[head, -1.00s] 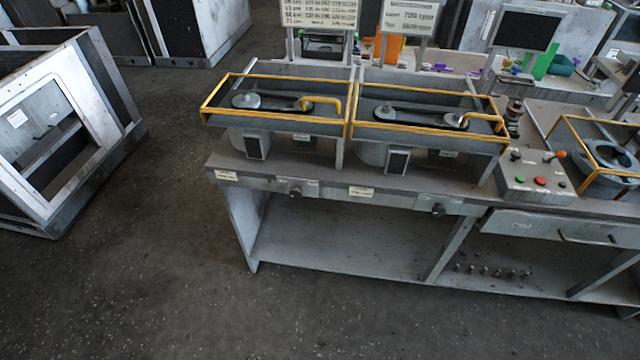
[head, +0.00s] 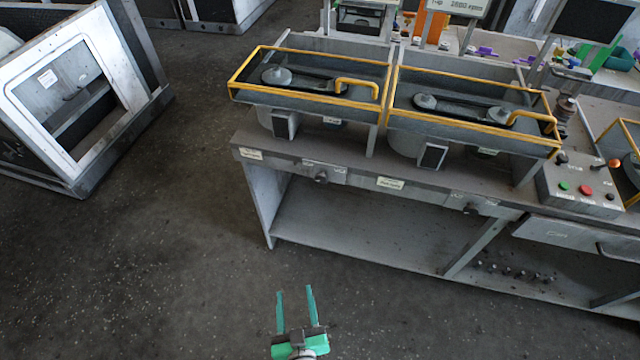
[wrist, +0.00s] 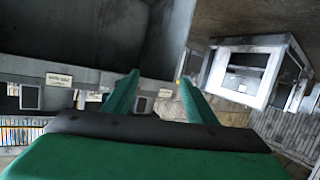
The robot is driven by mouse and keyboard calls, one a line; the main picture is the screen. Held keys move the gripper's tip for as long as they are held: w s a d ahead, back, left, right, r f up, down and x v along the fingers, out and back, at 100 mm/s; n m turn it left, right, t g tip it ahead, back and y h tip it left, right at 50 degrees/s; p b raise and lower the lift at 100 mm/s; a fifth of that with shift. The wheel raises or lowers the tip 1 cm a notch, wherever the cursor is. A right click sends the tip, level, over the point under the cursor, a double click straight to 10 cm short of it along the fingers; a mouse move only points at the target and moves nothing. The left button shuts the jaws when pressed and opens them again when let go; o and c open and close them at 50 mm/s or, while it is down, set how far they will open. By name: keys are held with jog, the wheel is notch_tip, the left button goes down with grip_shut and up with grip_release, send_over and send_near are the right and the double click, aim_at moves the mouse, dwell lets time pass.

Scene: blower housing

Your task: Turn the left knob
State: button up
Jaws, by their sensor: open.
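The left knob (head: 321,176) is a small dark knob on the front edge of the workbench, below the left yellow-railed unit. A second dark knob (head: 470,208) sits farther right on the same edge. My gripper (head: 295,291) has two green fingers, apart and empty. In the head view it shows over the floor, low in the picture and well apart from the left knob. The wrist view shows the open fingers (wrist: 158,92) too; I cannot make out the left knob there.
The grey workbench (head: 228,140) carries two yellow-railed units (head: 310,83) (head: 470,108). A control box (head: 578,192) with coloured buttons stands at its right. An open lower shelf (head: 350,225) lies beneath. A white-framed cabinet (head: 72,95) stands at the left, with clear floor between.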

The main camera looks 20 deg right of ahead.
jog(key=w+d+r+m+h, duration=0.1)
jog(key=w+d+m+h, duration=0.3)
jog(key=w, duration=0.6)
jog(key=h, duration=0.4)
send_near(321, 181)
jog(key=shift+m+t, duration=0.3)
jog(key=shift+m, duration=0.1)
jog(key=x, duration=0.8)
jog(key=shift+w+d+f, duration=0.1)
jog(key=shift+w+d, duration=0.1)
jog(key=shift+d, duration=0.05)
jog(key=shift+c, duration=0.4)
jog(key=c, duration=1)
